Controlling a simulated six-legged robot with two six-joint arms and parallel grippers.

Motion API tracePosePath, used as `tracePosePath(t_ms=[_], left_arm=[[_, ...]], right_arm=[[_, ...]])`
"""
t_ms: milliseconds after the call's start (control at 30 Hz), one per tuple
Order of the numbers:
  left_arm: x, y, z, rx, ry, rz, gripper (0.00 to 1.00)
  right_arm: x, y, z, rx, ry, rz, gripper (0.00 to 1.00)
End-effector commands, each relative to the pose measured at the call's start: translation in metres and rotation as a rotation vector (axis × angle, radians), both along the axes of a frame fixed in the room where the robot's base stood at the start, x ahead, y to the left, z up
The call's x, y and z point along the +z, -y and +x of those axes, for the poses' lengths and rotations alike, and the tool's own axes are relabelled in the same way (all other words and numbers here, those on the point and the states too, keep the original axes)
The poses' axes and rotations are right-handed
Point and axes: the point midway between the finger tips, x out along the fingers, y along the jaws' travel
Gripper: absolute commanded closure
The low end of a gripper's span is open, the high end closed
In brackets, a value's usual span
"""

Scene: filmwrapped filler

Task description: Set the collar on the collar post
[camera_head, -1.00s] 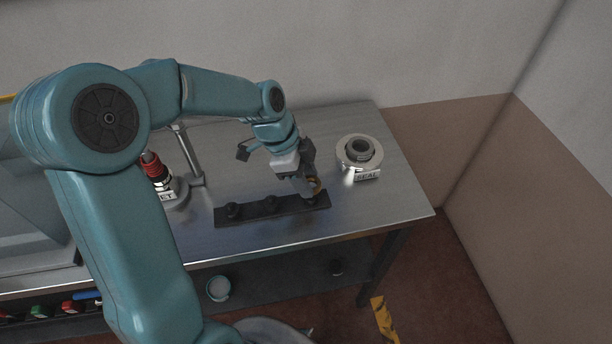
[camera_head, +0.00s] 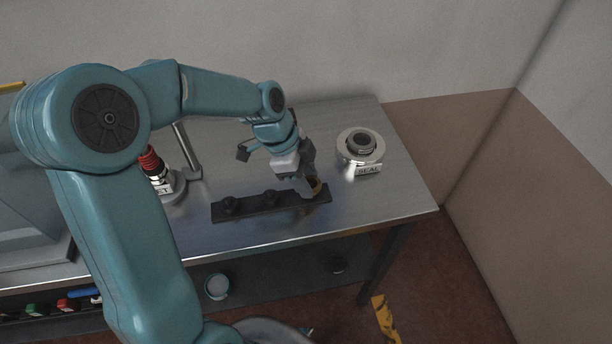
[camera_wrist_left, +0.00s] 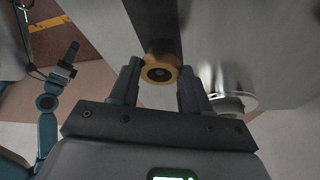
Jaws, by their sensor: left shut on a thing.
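The collar (camera_head: 317,188) is a brass-coloured ring at the right end of a dark bar with several short posts (camera_head: 262,203) on the bench. My left gripper (camera_head: 310,186) is shut on the collar. In the left wrist view the collar (camera_wrist_left: 161,72) sits between the two fingers (camera_wrist_left: 161,85), with a dark round centre showing in its hole. The post at that end is mostly hidden by the gripper and collar, so I cannot tell how far down the collar sits. My right gripper (camera_wrist_left: 64,68) seems to show at the left of the wrist view, too small to read.
The bench top (camera_head: 385,200) is clear at the front right. A small pot (camera_head: 217,286) sits on the lower shelf.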

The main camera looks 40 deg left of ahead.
Motion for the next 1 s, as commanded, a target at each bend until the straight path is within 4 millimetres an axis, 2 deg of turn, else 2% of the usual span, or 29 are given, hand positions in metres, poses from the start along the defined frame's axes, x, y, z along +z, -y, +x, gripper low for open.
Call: tracePosePath(t_ms=[67, 100, 167, 200, 467, 567, 667, 1000], left_arm=[[-0.003, 0.000, 0.000, 0.000, 0.000, 0.000, 0.87], [-0.002, 0.000, 0.000, 0.000, 0.000, 0.000, 0.47], [-0.002, 0.000, 0.000, 0.000, 0.000, 0.000, 0.27], [-0.002, 0.000, 0.000, 0.000, 0.000, 0.000, 0.23], [-0.001, 0.000, 0.000, 0.000, 0.000, 0.000, 0.23], [0.005, -0.003, -0.001, 0.001, 0.002, 0.001, 0.23], [0.020, -0.008, -0.003, 0.002, 0.005, 0.002, 0.23], [0.103, -0.039, -0.020, 0.003, 0.005, 0.002, 0.23]], right_arm=[[-0.003, 0.000, 0.000, 0.000, 0.000, 0.000, 0.40], [-0.002, 0.000, 0.000, 0.000, 0.000, 0.000, 0.40], [-0.002, 0.000, 0.000, 0.000, 0.000, 0.000, 0.40], [-0.002, 0.000, 0.000, 0.000, 0.000, 0.000, 0.40], [-0.002, 0.000, 0.000, 0.000, 0.000, 0.000, 0.40], [-0.002, 0.000, 0.000, 0.000, 0.000, 0.000, 0.40], [-0.002, 0.000, 0.000, 0.000, 0.000, 0.000, 0.40], [-0.001, 0.000, 0.000, 0.000, 0.000, 0.000, 0.40]])
